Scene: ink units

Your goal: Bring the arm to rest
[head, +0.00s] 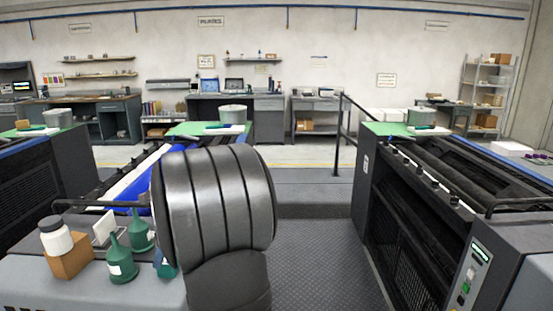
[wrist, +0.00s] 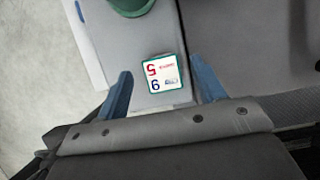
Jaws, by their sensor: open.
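My gripper (wrist: 163,95) shows in the wrist view with its two blue fingers spread apart. It is open, with nothing held between the fingers. A white card or label with a green edge and red and blue print (wrist: 162,75) lies between and beyond the fingertips; I cannot tell its distance from them. In the head view my dark, ribbed arm fills the middle of the picture, and my gripper is hidden there.
Green bottles (head: 121,262), a white jar (head: 55,236) and a brown box (head: 70,257) stand on the grey surface (head: 30,285) at left. A large dark press (head: 405,215) stands at right. The grey walkway floor (head: 325,250) between is clear.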

